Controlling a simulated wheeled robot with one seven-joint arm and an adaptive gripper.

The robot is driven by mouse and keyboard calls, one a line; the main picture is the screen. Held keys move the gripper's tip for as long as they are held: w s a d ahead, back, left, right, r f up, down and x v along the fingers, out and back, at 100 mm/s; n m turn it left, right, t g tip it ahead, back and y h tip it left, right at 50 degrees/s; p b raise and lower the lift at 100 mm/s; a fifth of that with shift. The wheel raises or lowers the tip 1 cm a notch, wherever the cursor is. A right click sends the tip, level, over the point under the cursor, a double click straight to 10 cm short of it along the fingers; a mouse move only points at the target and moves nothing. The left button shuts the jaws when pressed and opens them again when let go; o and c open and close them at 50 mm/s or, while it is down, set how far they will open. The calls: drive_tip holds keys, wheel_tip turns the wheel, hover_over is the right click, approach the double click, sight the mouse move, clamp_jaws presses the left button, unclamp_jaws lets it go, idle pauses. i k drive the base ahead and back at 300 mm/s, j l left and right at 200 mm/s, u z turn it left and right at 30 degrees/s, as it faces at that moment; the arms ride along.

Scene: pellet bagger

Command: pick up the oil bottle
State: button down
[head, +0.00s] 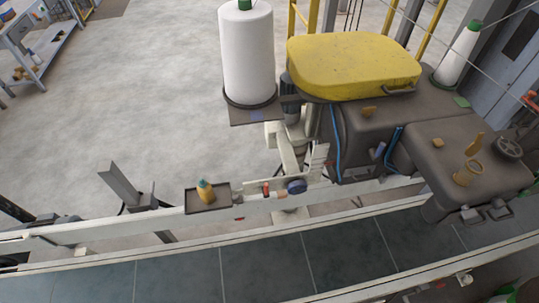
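The tray is fixed at the white rail beyond the conveyor. Nothing touches the bottle. My gripper is not in view.
The dark conveyor belt (176,279) runs across the front. A blue round knob (296,187) and a small red-orange part are right of the tray. A large white thread cone (247,55) and a grey machine with a yellow cover (353,66) stand behind. Open floor lies back left.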

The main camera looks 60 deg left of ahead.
sight(204, 190)
drive_tip(key=u, duration=2.8)
drive_tip(key=z, duration=2)
drive_tip(key=k+j, duration=0.15)
drive_tip(key=j, duration=0.2)
drive_tip(key=k+j, duration=0.2)
drive_tip(key=j, duration=0.15)
drive_tip(key=k+j, duration=0.15)
drive_tip(key=j, duration=0.2)
drive_tip(key=k+j, duration=0.15)
drive_tip(key=j, duration=0.2)
drive_tip(key=j+u, duration=0.15)
drive_tip(key=u, duration=0.3)
drive_tip(key=k+j+u, duration=0.1)
drive_tip(key=u, duration=0.35)
drive_tip(key=j+u, duration=0.25)
drive_tip(key=u, duration=0.15)
